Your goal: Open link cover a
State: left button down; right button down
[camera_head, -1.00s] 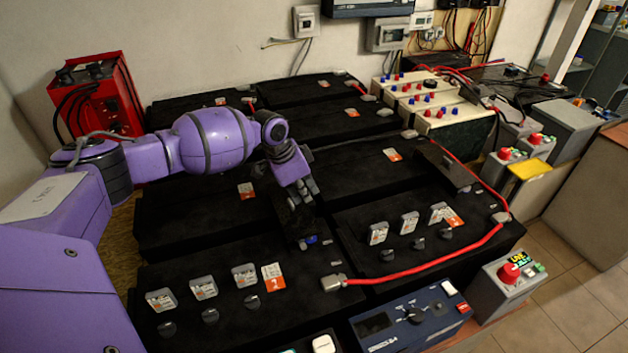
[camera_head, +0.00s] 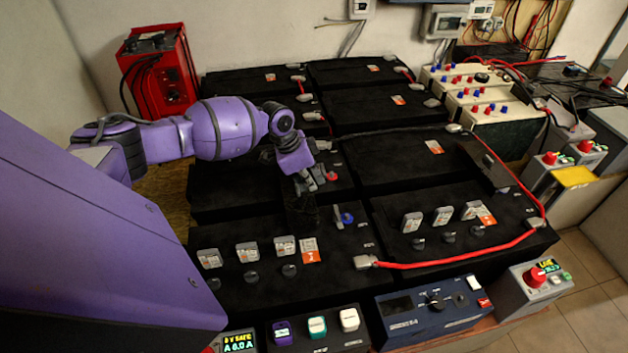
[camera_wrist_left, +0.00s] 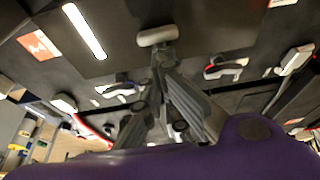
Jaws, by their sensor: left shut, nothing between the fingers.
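A dark upright block (camera_head: 301,212), which looks like a link cover, stands on the black batteries just below my left gripper. I cannot read a letter on it. My left gripper (camera_head: 318,184) is shut and empty, pointing down just above and to the right of the block; contact cannot be told. A blue-and-grey terminal (camera_head: 344,217) shows right of the block, and a red one (camera_head: 331,176) beside the fingertips. My right gripper is not in view.
A second dark cover (camera_head: 490,177) stands on the right-hand battery. Red cables (camera_head: 450,262) run along the front and right. Grey plugs (camera_head: 247,252) and black knobs line the near batteries. A red charger box (camera_head: 158,72) stands at the back left.

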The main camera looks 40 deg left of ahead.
aim_at(297, 190)
pick_arm(q)
jog(key=v, duration=1.2)
